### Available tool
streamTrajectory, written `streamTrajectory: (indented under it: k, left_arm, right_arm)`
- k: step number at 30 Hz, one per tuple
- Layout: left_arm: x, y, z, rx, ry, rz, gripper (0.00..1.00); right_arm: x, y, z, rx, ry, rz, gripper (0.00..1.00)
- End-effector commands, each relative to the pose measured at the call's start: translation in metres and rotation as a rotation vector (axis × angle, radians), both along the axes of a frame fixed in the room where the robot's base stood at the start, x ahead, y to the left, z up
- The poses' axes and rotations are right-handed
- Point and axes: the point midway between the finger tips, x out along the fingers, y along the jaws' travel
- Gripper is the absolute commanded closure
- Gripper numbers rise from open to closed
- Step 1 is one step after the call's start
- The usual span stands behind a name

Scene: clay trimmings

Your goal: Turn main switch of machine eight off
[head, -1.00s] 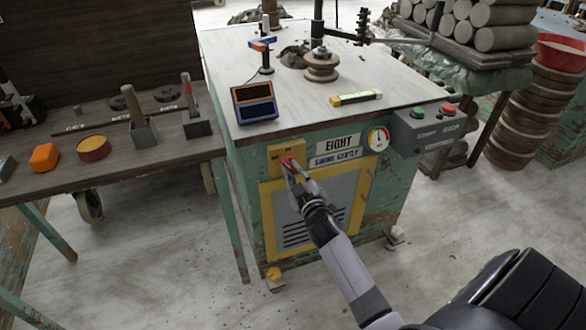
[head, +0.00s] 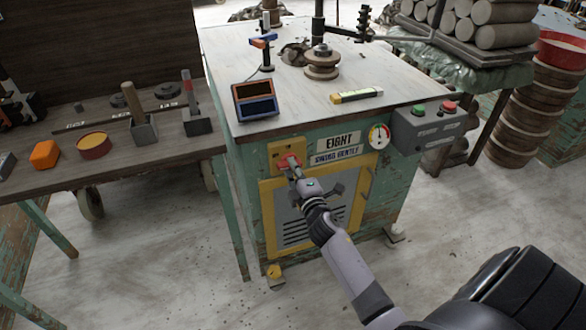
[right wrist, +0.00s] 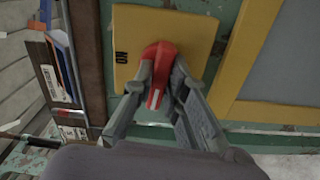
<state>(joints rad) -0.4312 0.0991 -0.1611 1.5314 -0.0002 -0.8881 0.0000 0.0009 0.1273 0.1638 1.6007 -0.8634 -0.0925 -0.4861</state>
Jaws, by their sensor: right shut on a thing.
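Machine eight (head: 249,165) is a worn green cabinet with a pale top and an EIGHT sign (head: 340,143). Its main switch is a red handle (head: 287,161) on a yellow plate (head: 274,152) at the upper left of the front. My right gripper (head: 293,169) is at the switch. In the right wrist view its fingers (right wrist: 158,92) are shut on either side of the red handle (right wrist: 159,58). An ON label shows sideways at the left of the yellow plate (right wrist: 192,36); the handle does not point at it. I see no other label. My left gripper is out of view.
A grey box with green and red buttons (head: 429,128) and a dial (head: 379,136) are right of the switch. A workbench (head: 115,161) with tools stands left. A yellow-framed vent (head: 300,215) is below. Open floor (head: 165,255) lies in front.

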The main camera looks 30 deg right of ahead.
Motion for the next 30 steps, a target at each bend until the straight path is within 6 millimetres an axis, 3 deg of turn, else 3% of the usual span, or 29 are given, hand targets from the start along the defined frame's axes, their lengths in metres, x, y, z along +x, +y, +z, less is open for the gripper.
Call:
streamTrajectory:
  k: [9,24,25,30]
  left_arm:
    - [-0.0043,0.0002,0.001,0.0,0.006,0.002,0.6]
    - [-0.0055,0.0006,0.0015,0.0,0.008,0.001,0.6]
    - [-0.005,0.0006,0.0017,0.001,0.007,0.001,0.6]
    - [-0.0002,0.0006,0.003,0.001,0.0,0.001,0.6]
  right_arm:
    - [-0.0004,0.0005,-0.0017,-0.097,0.025,0.0,1.0]
    - [-0.0005,0.0006,-0.0019,-0.112,0.03,0.001,1.0]
    - [-0.0005,0.0006,-0.0019,-0.112,0.03,0.001,0.85]
    - [-0.0003,0.0004,-0.0014,-0.111,0.029,0.0,0.73]
